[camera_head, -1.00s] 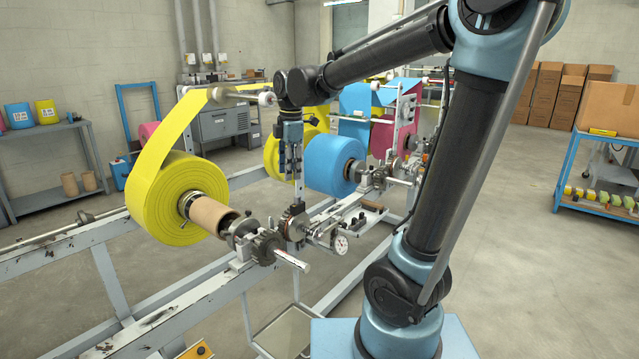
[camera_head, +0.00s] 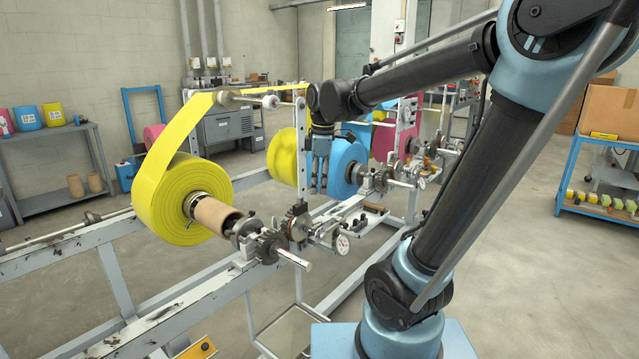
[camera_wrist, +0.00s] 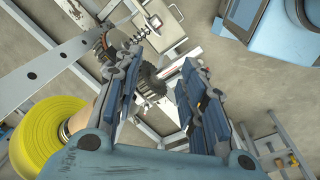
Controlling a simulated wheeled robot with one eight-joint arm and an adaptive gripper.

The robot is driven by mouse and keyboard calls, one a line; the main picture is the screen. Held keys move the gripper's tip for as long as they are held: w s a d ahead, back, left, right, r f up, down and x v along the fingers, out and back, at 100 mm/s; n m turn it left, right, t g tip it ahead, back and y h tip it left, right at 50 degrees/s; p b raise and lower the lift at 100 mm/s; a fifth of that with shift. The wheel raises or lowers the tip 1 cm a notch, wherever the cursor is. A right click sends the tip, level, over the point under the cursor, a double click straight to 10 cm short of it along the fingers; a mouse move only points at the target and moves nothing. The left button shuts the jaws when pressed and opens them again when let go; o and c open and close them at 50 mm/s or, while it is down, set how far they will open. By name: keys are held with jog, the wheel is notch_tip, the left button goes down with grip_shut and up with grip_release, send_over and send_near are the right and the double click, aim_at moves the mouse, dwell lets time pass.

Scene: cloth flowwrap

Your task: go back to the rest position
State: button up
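My gripper (camera_head: 318,188) hangs fingers-down from my arm above the frame of the machine, in front of the gap between a yellow roll at the back and a blue roll (camera_head: 347,163). In the wrist view my gripper (camera_wrist: 162,62) shows two blue-padded fingers standing apart with nothing between them. A toothed wheel (camera_wrist: 152,82) and part of the frame show below, beyond the fingers. The fingertips look clear of the machine, but their exact height above it is hard to tell.
A large yellow roll (camera_head: 172,200) sits on a shaft with a brown core at left; it also shows in the wrist view (camera_wrist: 42,138). A blue cart (camera_head: 566,172) with a box is at right. Open floor lies between.

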jog(key=s+d+f+m+t, duration=0.1)
jog(key=s+d+f+m, duration=1.4)
jog(key=s+d+m, duration=0.1)
jog(key=shift+s+d+m+h, duration=0.25)
jog(key=shift+d+m+h, duration=0.05)
jog(key=shift+d+m, duration=0.35)
